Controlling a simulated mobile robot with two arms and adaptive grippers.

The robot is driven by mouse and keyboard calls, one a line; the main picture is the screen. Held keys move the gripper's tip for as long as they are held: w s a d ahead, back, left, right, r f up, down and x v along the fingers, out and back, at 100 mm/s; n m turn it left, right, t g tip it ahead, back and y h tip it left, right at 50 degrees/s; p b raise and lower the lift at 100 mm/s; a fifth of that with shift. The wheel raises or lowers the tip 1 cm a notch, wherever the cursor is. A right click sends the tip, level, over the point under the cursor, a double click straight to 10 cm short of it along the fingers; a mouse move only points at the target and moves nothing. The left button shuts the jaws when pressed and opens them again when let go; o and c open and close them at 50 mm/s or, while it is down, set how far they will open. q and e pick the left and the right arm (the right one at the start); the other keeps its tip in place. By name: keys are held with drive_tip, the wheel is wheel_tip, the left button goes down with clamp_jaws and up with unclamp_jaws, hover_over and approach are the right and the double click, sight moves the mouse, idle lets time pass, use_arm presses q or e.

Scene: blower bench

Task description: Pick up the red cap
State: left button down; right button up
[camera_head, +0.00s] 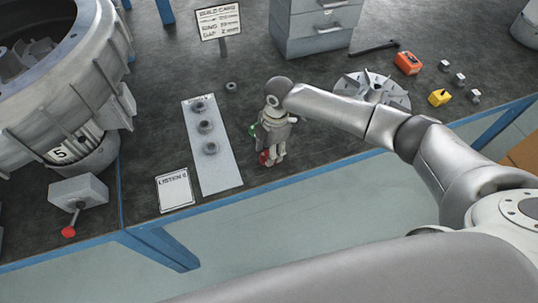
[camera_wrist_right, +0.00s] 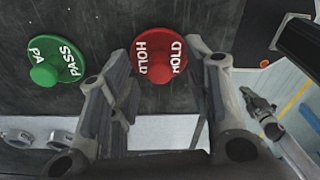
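The red cap (camera_wrist_right: 165,55) is a round disc with a central knob and the word HOLD in white. In the head view it shows partly (camera_head: 265,157) behind my right gripper (camera_head: 272,153). In the right wrist view my right gripper (camera_wrist_right: 165,98) is open, with one finger on each side of the lower part of the cap. I cannot tell whether the fingers touch it. A green cap (camera_wrist_right: 52,64) marked PASS lies apart, to the left. A grey jointed form (camera_wrist_right: 264,115) at the right of the wrist view looks like my left gripper; its fingers are too small to read.
A pale strip (camera_head: 222,172) with several grey rings lies left of my right gripper, beside a white card (camera_head: 175,190). A bladed wheel (camera_head: 372,90) lies behind my right arm. A large housing (camera_head: 70,80) fills the left. The bench's blue edge (camera_head: 215,204) is close in front.

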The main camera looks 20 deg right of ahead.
drive_tip(key=c, duration=0.9)
drive_tip(key=shift+r, duration=0.1)
drive_tip(key=shift+c, duration=0.2)
